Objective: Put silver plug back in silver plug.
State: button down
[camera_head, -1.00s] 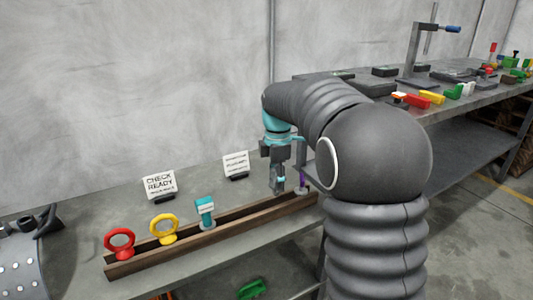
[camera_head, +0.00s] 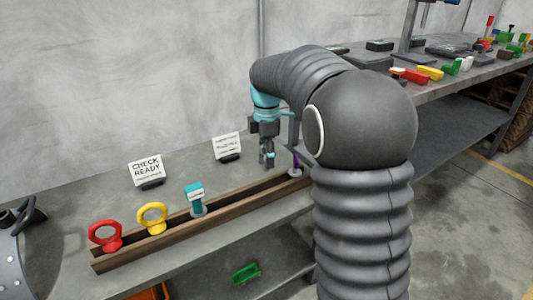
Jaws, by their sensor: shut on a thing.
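My gripper (camera_head: 267,161) hangs pointing down over the right part of the long brown rack. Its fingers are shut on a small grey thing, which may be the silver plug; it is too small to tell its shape. The brown rack (camera_head: 231,204) is a long trough on the grey bench. To the right of the gripper, a purple-stemmed piece with a pale base (camera_head: 296,171) stands at the rack's right end, partly hidden by my arm. I cannot make out a silver socket or barrel for the plug.
A red ring (camera_head: 106,235), a yellow ring (camera_head: 152,217) and a teal-topped piece (camera_head: 196,199) stand along the rack. Two signs, one reading CHECK READY (camera_head: 146,170), stand behind it. A green piece (camera_head: 246,272) lies on the lower shelf. My arm hides the bench on the right.

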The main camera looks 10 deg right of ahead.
jog(key=b, duration=0.2)
send_over(267, 179)
jog(key=s, duration=0.3)
jog(key=shift+w+a+f, duration=0.1)
jog(key=shift+a+f, duration=0.1)
jog(key=shift+f, duration=0.95)
jog(key=shift+w+a+f, duration=0.1)
jog(key=shift+a+f, duration=0.05)
jog(key=shift+f, duration=1)
jog(key=shift+p, duration=0.45)
jog(key=shift+f+b, duration=1.05)
jog(key=shift+f, duration=1)
jog(key=shift+c, duration=2.4)
grip_release()
jog(key=shift+r, duration=0.1)
notch_tip(267, 179, up, 12)
jog(key=shift+f, duration=0.1)
